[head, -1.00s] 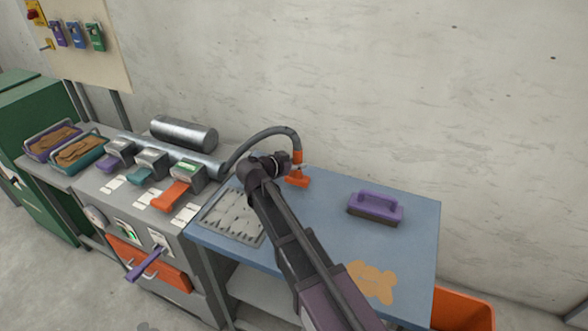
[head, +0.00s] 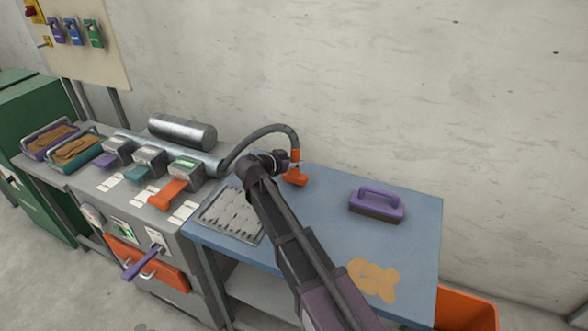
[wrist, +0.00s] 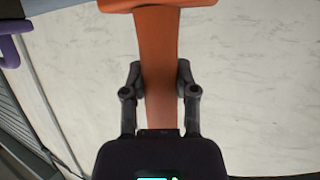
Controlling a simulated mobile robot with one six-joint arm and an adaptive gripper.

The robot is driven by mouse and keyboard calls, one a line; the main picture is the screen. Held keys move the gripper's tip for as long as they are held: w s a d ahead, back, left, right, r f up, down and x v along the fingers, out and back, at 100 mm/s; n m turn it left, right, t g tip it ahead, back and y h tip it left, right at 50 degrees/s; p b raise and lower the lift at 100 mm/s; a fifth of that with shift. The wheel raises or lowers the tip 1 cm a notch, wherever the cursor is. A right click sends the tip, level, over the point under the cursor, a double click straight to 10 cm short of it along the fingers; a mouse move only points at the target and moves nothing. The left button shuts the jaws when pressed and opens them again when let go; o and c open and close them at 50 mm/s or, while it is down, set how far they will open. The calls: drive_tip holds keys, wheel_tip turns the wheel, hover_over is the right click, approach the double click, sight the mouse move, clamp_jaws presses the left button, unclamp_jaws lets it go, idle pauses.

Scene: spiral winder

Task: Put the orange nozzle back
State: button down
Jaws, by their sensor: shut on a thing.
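The orange nozzle (head: 296,177) hangs at the end of a dark curved hose (head: 262,134) above the back of the blue table (head: 325,252). My gripper (head: 286,163) is at the nozzle from its left side. In the wrist view the fingers of my gripper (wrist: 160,82) are closed on both sides of the orange nozzle's stem (wrist: 160,50). The nozzle's wider end lies at the top edge of that view. The head view does not show clearly whether the nozzle touches the table, and no holder for it can be made out.
A purple-handled brush (head: 377,205) stands on the table to the right. A perforated metal tray (head: 232,214) lies at the left, partly behind my arm. A tan patch (head: 373,281) is near the front. An orange bin (head: 465,309) stands below right. A bare wall rises behind.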

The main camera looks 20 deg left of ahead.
drive_tip(key=shift+f+b, duration=0.3)
drive_tip(key=shift+f, duration=0.35)
drive_tip(key=shift+f, duration=0.1)
drive_tip(key=shift+c, duration=2)
unclamp_jaws()
drive_tip(key=shift+r, duration=0.25)
drive_tip(key=p+v, duration=0.4)
drive_tip(key=v, duration=0.8)
drive_tip(key=shift+p, duration=0.3)
